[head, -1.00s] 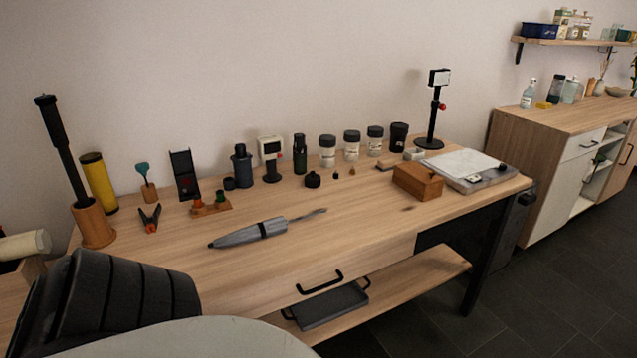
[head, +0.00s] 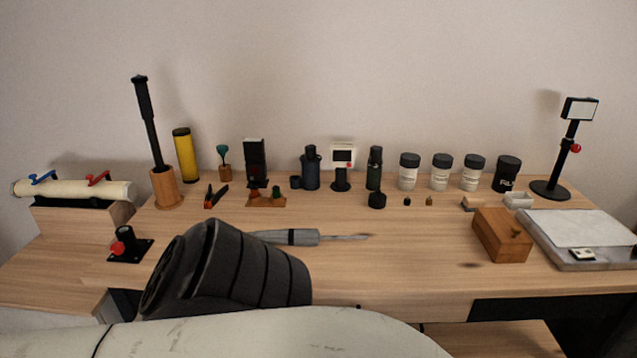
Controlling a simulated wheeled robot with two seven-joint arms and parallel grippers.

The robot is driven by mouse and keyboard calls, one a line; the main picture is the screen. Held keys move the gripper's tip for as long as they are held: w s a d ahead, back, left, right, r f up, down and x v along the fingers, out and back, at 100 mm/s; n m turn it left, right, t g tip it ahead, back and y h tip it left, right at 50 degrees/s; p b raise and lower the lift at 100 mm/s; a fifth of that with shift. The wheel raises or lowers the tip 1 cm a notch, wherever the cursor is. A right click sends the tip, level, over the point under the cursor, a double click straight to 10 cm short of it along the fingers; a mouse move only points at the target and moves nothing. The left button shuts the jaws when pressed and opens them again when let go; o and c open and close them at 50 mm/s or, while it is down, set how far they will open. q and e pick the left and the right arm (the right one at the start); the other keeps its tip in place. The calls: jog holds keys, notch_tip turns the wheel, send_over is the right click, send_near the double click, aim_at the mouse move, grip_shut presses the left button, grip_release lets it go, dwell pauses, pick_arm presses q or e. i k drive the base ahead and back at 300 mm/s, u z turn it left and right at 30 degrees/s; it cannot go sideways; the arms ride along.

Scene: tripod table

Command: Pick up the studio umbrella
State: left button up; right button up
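The studio umbrella (head: 303,237) is the folded grey one with a dark band. It lies flat on the wooden table (head: 400,275) near the middle, its thin shaft pointing right. Its left end is hidden behind a dark ribbed part of my arm in the head view. Nothing is seen holding the umbrella. Neither of my grippers shows in this view.
A wooden box (head: 502,236) and a slab with paper (head: 577,230) are at right. Jars and devices line the back. A tall black pole stands in a wooden cup (head: 165,187) at left. Table space right of the umbrella is clear.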

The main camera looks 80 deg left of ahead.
aim_at(296, 237)
jog(key=u, duration=2)
